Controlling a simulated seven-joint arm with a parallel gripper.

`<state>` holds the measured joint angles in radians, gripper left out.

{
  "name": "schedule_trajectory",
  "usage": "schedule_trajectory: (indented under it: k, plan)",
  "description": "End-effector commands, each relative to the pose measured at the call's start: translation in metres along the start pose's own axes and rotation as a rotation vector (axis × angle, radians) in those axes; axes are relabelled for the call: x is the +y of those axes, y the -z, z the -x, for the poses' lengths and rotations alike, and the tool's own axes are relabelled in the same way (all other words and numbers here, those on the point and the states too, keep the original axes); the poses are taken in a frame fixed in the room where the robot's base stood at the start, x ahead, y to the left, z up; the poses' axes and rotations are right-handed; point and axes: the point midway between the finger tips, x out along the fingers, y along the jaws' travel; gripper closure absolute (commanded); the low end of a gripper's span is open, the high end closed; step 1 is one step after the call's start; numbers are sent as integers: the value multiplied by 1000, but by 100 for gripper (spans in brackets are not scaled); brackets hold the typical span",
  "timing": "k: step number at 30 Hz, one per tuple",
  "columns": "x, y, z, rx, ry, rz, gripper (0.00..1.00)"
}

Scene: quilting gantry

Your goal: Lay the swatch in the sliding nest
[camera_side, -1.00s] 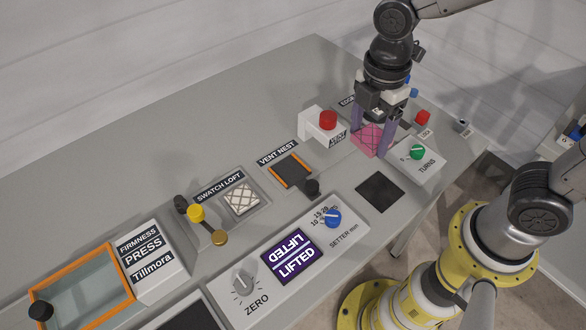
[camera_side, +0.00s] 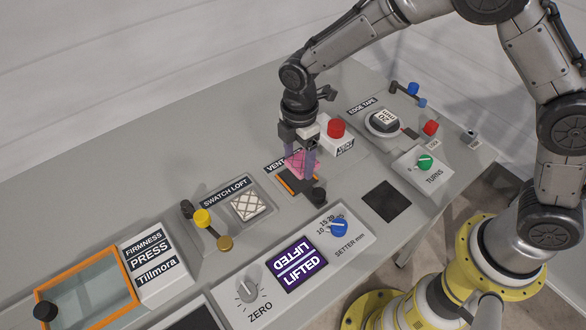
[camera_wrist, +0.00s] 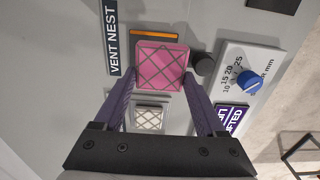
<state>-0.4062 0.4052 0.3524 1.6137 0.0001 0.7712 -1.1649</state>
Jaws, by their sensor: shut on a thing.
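A pink quilted swatch (camera_side: 299,163) is between the fingers of my gripper (camera_side: 305,168), which is shut on it. In the wrist view the swatch (camera_wrist: 161,66) shows its cross-stitched face between the two purple fingers (camera_wrist: 160,85). The vent nest (camera_side: 293,187) has orange edges and a dark bed, and lies directly below the swatch. An orange edge of the nest (camera_wrist: 156,34) shows past the swatch in the wrist view. The swatch covers most of the nest there. The height of the swatch above the nest is hard to tell.
A black knob (camera_side: 319,195) stands beside the nest's near corner. A red button box (camera_side: 336,128) stands behind it. A white quilted swatch (camera_side: 249,205) lies in the swatch loft to the left. The setter panel (camera_side: 338,228) is in front.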

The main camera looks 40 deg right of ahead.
Motion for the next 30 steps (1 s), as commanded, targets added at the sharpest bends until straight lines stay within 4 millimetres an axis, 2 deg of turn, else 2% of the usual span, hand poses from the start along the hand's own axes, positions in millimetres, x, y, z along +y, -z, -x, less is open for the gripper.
schedule_trajectory:
  k: [8, 15, 27, 28, 30]
  plan:
    - [12, 5, -16, 0, 0, 0, 78]
    - [13, 6, -45, 0, 1, 0, 78]
    - [13, 5, -50, 0, 0, 0, 78]
    - [13, 6, -50, 0, 0, 0, 23]
    - [13, 6, -50, 0, 0, 0, 11]
